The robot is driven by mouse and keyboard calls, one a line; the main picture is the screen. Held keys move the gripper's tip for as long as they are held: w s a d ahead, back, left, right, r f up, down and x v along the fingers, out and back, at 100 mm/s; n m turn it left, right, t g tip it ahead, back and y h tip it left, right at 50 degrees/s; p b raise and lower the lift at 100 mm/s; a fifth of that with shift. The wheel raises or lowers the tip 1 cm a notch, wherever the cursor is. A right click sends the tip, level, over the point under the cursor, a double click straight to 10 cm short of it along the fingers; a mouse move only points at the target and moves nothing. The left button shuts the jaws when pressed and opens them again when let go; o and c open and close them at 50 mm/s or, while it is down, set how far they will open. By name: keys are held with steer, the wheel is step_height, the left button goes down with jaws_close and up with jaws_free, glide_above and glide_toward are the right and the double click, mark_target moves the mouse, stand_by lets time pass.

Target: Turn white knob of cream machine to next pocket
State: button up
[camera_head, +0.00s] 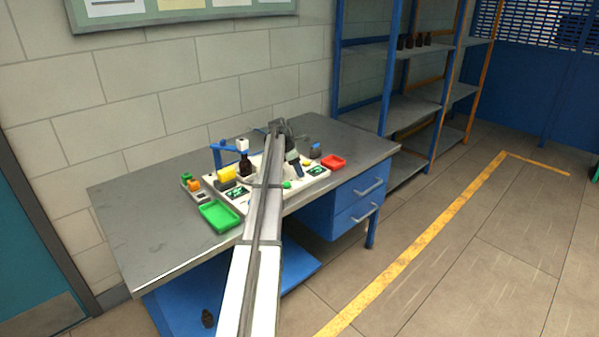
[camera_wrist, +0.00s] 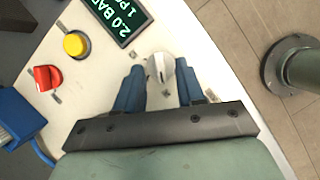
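The white knob (camera_wrist: 160,67) sits on the cream machine (camera_wrist: 88,92) and shows in the wrist view, round with a dark slot or mark on its face. My gripper (camera_wrist: 158,80) is open, with one blue finger on each side of the knob. The fingertips lie close to the knob, but I cannot tell whether they touch it. In the head view the cream machine (camera_head: 318,172) stands on the table, and my arm covers much of its middle. My gripper (camera_head: 297,172) is over its right part there; the white knob is hidden in that view.
A green tray (camera_head: 220,216) and a red tray (camera_head: 333,162) flank the machine. The table's left part is clear.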

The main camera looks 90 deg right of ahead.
steer(key=shift+s+d+f, duration=0.1)
steer(key=shift+s+f, duration=0.15)
steer(key=shift+f, duration=0.35)
jaws_close()
